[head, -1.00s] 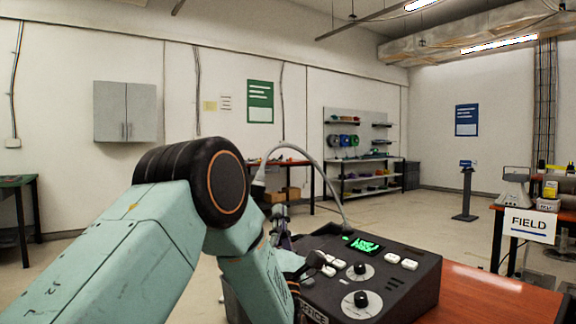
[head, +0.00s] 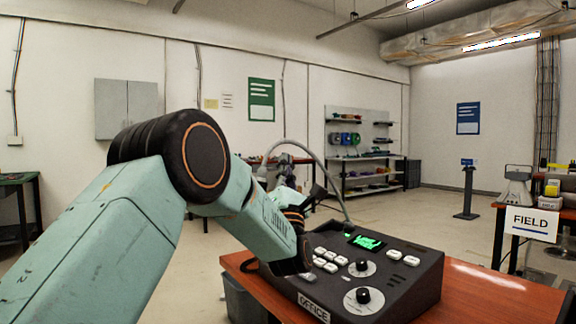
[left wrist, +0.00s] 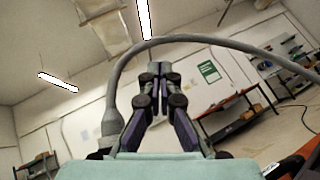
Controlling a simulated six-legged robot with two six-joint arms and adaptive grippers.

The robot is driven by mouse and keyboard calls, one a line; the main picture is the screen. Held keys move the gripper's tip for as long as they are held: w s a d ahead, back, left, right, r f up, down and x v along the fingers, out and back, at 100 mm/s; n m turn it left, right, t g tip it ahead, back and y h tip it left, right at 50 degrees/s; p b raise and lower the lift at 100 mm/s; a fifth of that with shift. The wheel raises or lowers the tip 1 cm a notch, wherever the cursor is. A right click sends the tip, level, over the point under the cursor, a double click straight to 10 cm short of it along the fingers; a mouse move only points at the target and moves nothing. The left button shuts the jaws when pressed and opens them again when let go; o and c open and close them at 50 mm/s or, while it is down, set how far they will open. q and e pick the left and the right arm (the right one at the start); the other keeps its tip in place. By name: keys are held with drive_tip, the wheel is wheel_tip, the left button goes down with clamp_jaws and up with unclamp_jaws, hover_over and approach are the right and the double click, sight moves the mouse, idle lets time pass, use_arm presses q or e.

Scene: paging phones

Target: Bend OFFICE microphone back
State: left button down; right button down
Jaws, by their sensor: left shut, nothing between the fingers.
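The OFFICE paging phone (head: 395,282) is a dark console with a green screen, white buttons and two knobs. Its grey gooseneck microphone rises from the rear corner, arches left and ends in a drooping head (head: 262,171). My left gripper (head: 286,168) is shut and empty, pointing up and away under the arch. The left wrist view shows its closed fingers (left wrist: 157,80), with the gooseneck (left wrist: 215,42) arching above them and the microphone head (left wrist: 111,120) to their left. Contact with the gooseneck cannot be told. My right gripper is not in view.
The phone stands on a red-brown table (head: 490,290), with bare top to its right. A grey bin (head: 243,300) is below the table's left edge. A FIELD sign (head: 531,224) hangs on another table at right. Shelves (head: 358,150) stand far behind.

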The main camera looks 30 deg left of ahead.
use_arm(q)
drive_tip(key=shift+w+d+r, duration=0.2)
drive_tip(key=shift+w+r, duration=0.05)
drive_tip(key=shift+r, duration=0.3)
drive_tip(key=shift+r, duration=0.1)
drive_tip(key=w+d+r+m+h+p, duration=0.3)
drive_tip(key=w+r+m+h+p, duration=0.1)
drive_tip(key=w+p, duration=0.3)
drive_tip(key=w+d+r+m+h+p, duration=0.3)
drive_tip(key=w+r+m+h+p, duration=0.2)
drive_tip(key=w+m+p, duration=0.1)
drive_tip(key=shift+w+r+h+p, duration=0.25)
drive_tip(key=shift+w+h+p, duration=0.25)
drive_tip(key=shift+p, duration=0.5)
drive_tip(key=shift+w, duration=0.15)
drive_tip(key=shift+f, duration=0.15)
